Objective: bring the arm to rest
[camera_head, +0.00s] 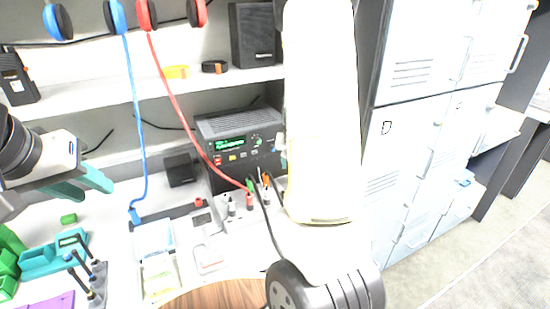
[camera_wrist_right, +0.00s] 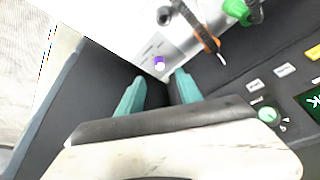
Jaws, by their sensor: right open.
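My right arm (camera_head: 322,130) stands as a large white link across the middle of the head view, with a dark joint at the bottom. Its gripper is hidden in that view. In the right wrist view my right gripper (camera_wrist_right: 160,84) shows two teal fingers apart, with nothing between them. The fingers point toward a pale panel with a purple button (camera_wrist_right: 159,63). My left gripper (camera_head: 93,192) is at the left of the head view, above the worktop. Its teal fingers are apart and empty.
A black radio unit (camera_head: 238,133) with a green display stands beside my right arm. Red and blue headset cords hang before the shelf (camera_head: 130,103). White lockers (camera_head: 410,150) stand at right, beside open floor.

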